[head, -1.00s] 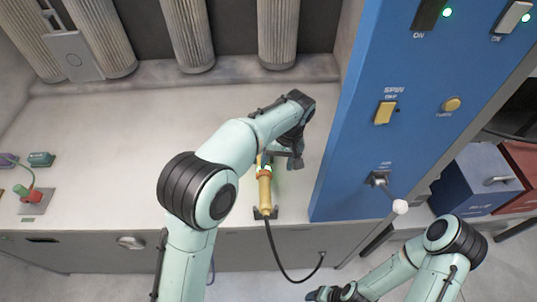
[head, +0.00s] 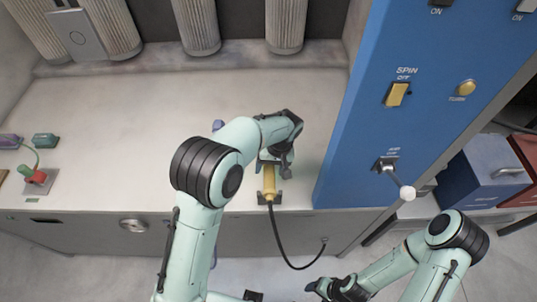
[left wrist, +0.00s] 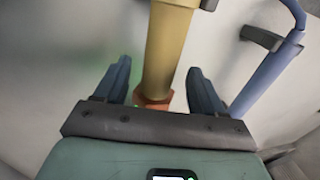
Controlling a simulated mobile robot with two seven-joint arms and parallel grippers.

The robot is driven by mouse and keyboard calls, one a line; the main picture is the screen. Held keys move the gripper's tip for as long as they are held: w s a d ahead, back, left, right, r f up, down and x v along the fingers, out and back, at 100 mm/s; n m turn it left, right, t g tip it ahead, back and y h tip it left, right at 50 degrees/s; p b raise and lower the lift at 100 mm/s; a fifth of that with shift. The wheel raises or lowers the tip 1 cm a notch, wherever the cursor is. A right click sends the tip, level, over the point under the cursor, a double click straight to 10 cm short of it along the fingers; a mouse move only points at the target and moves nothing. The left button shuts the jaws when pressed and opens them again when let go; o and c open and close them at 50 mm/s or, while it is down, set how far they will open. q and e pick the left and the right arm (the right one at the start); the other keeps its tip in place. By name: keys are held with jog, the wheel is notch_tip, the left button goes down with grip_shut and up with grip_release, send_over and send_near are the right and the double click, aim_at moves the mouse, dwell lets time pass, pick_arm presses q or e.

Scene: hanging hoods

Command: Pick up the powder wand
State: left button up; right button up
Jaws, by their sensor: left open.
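The powder wand (head: 269,184) has a yellow handle and rests in a dark holder at the front edge of the pale worktop, with a black hose hanging from it. Its upper part is hidden behind my left gripper (head: 276,160) in the head view. In the left wrist view the yellow wand (left wrist: 169,48) with its orange collar runs between the two open fingers of my left gripper (left wrist: 159,68).
A blue panel (head: 405,130) with switches and a white-knobbed lever (head: 407,193) stands to the right of the wand. A lilac-blue hose-like part (left wrist: 267,82) lies close to the right finger in the wrist view. The worktop's left middle is clear.

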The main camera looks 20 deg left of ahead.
pick_arm(q)
jog(key=shift+f, duration=0.5)
jog(key=shift+c, duration=0.3)
jog(key=shift+r, duration=0.1)
jog(key=c, duration=1.2)
jog(key=shift+w+r, duration=0.1)
jog(key=shift+r+p, duration=1.8)
jog(key=shift+r, duration=10.6)
pick_arm(e)
jog(key=w+r, duration=0.4)
jog(key=w, duration=0.1)
jog(key=shift+r+t, duration=0.3)
jog(key=shift+r, duration=0.05)
